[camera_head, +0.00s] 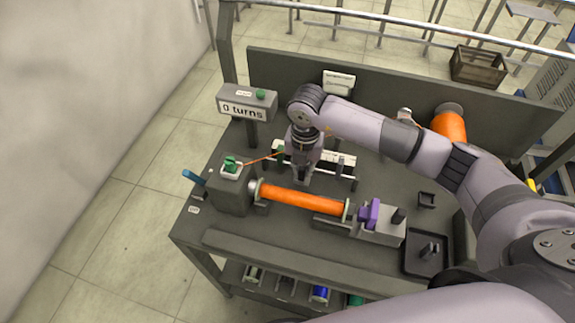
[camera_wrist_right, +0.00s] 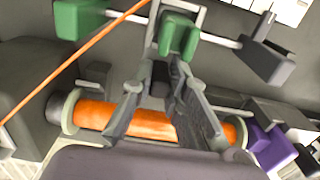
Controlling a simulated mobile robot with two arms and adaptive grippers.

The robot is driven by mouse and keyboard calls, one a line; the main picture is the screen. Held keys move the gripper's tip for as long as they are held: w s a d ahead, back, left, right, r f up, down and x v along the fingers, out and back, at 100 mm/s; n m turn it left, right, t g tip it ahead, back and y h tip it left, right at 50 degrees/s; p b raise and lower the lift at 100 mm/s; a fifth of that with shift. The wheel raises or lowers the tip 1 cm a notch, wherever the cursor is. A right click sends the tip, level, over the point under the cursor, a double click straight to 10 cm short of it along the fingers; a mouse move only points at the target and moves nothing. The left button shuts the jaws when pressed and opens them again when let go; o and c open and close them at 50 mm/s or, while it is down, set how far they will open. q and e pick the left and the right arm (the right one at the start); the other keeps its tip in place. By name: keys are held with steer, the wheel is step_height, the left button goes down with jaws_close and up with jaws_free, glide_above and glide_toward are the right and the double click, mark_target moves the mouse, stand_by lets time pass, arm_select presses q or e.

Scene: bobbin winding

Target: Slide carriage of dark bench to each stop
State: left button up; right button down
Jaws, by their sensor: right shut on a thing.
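The dark bench (camera_head: 395,272) has a light rail behind the orange bobbin (camera_head: 300,198). My right gripper (camera_head: 302,180) points down at the rail and is shut on the carriage, mostly hidden by the fingers in the head view. In the right wrist view, a green block (camera_wrist_right: 179,36) of the carriage shows just beyond the fingertips (camera_wrist_right: 163,82). Another green block (camera_wrist_right: 80,18) sits on the rail to its left, and a dark block (camera_wrist_right: 268,52) to its right. The carriage stands between these two, apart from both. My left gripper is not in view.
A counter (camera_head: 246,104) reads "0 turns". A purple piece (camera_head: 372,213) stands at the bobbin's right end. A dark tray (camera_head: 410,268) lies at the front right. A larger orange spool (camera_head: 449,127) stands behind my arm.

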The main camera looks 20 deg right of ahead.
steer(key=s+d, duration=0.2)
steer(key=d, duration=0.1)
steer(key=s+d, duration=0.1)
steer(key=d, duration=0.1)
steer(key=shift+s, duration=0.25)
steer(key=c, duration=1.6)
jaws_free()
steer(key=shift+o, duration=0.2)
steer(key=shift+r, duration=0.15)
step_height(320, 180, up, 12)
steer(key=shift+f, duration=0.2)
